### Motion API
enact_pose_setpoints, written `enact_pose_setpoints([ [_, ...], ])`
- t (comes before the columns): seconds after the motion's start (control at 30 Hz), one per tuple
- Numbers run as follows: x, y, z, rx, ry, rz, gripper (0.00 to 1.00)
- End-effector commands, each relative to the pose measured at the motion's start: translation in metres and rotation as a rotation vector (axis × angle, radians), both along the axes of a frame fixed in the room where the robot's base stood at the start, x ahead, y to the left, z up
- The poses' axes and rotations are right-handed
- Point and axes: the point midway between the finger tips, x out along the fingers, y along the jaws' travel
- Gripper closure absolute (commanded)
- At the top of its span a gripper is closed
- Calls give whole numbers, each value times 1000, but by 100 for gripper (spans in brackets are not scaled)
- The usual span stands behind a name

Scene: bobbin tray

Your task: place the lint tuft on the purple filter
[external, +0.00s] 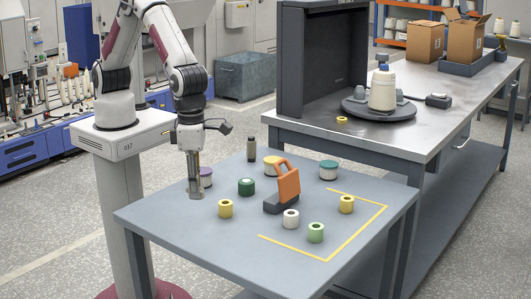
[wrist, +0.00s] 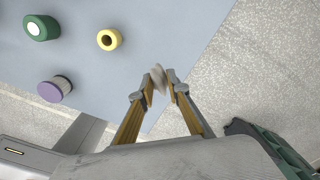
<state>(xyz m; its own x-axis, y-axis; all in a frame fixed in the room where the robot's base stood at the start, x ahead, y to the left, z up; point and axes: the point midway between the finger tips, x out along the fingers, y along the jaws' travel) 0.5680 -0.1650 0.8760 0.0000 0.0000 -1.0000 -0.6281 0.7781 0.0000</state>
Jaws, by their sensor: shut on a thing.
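The lint tuft (wrist: 158,78) is a small pale grey wad between my fingertips in the wrist view. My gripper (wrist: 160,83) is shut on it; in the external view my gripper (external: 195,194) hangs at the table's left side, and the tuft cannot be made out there. The purple filter (external: 206,177) is a short cylinder with a purple end and a pale body. It stands on the table just behind and to the right of my gripper, partly hidden by it. In the wrist view the purple filter (wrist: 50,92) is left of my fingertips and apart from them, with nothing seen on it.
A green bobbin (external: 246,187) and a yellow bobbin (external: 226,208) stand right of my gripper. An orange-handled tool (external: 287,185) stands mid-table. Yellow-topped (external: 271,165) and teal-topped (external: 328,170) filters stand farther back, near a dark cylinder (external: 251,149). The front left of the grey table (external: 185,222) is clear.

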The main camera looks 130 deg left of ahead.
Motion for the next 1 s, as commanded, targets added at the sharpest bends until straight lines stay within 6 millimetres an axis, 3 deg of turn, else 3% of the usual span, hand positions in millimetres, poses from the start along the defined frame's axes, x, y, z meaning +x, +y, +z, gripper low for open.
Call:
enact_pose_setpoints([
  [0.27,3,7,1,-1,-1,13,91],
  [0.43,13,26,17,-2,-4,49,91],
  [0.67,7,76,46,-2,-3,134,91],
  [1.0,-39,151,71,-2,-1,323,91],
])
